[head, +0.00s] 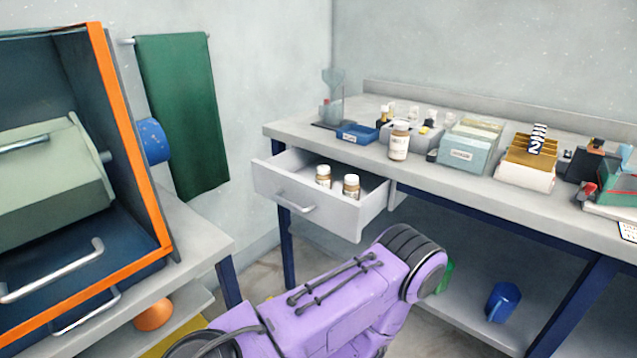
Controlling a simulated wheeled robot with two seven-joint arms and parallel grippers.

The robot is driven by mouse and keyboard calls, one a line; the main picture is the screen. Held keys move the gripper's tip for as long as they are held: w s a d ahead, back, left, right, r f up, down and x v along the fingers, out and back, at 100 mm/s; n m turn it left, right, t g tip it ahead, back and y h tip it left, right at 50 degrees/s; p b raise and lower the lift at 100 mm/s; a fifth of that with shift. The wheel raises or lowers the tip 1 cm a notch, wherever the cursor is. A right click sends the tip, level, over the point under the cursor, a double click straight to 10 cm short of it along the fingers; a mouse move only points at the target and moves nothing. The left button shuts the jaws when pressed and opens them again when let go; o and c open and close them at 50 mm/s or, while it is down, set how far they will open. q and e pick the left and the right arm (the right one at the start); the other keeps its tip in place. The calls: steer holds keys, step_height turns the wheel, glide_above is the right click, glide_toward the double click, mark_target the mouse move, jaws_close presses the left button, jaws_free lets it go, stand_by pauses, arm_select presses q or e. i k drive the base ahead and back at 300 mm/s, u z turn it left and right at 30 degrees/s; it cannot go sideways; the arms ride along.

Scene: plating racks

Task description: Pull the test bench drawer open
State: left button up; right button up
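The test bench (420,178) has a light grey top and dark blue legs. Its drawer (325,218) is pulled out from under the left end of the bench top, showing its inside. A bar handle (294,202) is on the drawer's front, and nothing touches it. Two small brown bottles with white caps stand in the drawer, one at the left (323,177) and one at the right (351,187). A purple arm of mine crosses the lower middle, below and in front of the drawer. Neither gripper's fingers can be seen.
Bottles, boxes and card trays (472,146) stand on the bench top. A blue mug (503,302) is on the lower shelf. At the left, an orange-edged cabinet (130,130) stands on another table (195,235). A green cloth (182,115) hangs on the wall.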

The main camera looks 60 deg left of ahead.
mark_target(288, 178)
steer(key=k, duration=0.65)
steer(key=u, duration=0.75)
steer(key=i, duration=0.5)
